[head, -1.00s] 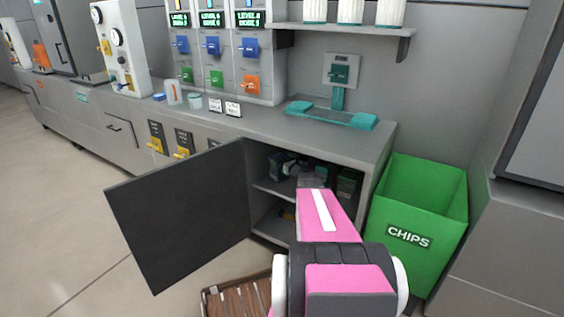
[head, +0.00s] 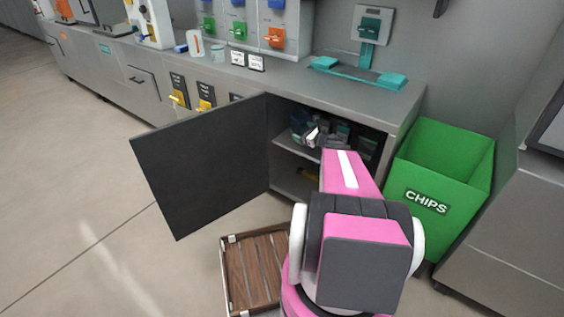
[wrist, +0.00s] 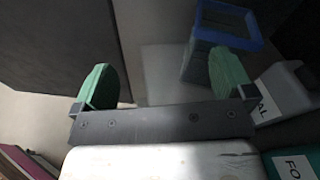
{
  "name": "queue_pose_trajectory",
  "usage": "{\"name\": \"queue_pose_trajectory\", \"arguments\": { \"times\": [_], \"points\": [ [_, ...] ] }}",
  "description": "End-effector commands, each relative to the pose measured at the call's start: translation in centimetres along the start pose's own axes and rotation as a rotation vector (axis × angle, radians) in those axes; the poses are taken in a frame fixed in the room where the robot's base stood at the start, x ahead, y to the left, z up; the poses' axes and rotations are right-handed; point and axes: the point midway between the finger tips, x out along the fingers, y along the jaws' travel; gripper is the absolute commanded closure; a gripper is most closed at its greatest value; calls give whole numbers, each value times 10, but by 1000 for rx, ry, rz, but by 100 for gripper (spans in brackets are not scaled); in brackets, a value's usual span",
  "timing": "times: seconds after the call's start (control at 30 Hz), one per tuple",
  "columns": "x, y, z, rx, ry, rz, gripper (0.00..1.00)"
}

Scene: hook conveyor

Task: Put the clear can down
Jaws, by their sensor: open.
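My gripper (wrist: 164,78) is open in the wrist view, its two green fingertips wide apart. Between and beyond them is a pale grey, see-through-looking patch; I cannot tell whether it is the clear can or a bare surface. A blue-rimmed, dark-bodied container (wrist: 222,25) stands just beyond the right fingertip. In the head view my arm reaches into the open cabinet (head: 345,101) at its upper shelf, and the arm hides most of the gripper. I cannot pick out the clear can for certain in either view.
The open cabinet door (head: 205,165) stands left of my arm. A green CHIPS bin (head: 428,200) stands close on the right. A slatted wooden crate (head: 255,272) lies on the floor. Labelled grey (wrist: 285,92) and green (wrist: 290,163) containers crowd the gripper's right side.

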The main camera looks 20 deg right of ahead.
Motion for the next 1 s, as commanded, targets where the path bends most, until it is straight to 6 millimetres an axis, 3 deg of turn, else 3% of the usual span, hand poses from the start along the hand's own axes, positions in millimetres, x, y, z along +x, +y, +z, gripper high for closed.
{"name": "queue_pose_trajectory", "arguments": {
  "times": [0.03, 0.27, 0.4, 0.5, 0.7, 1.0],
  "points": [
    [4, 26, 10, -89, 23, 72, 0],
    [11, 134, 29, -576, 123, 455, 0],
    [-3, 194, 33, -900, 159, 727, 0],
    [-19, 229, 35, -1124, 171, 927, 0],
    [-60, 271, 38, -1536, 174, 1336, 0],
    [-99, 281, 48, -1870, 170, 1733, 0]
  ]
}}
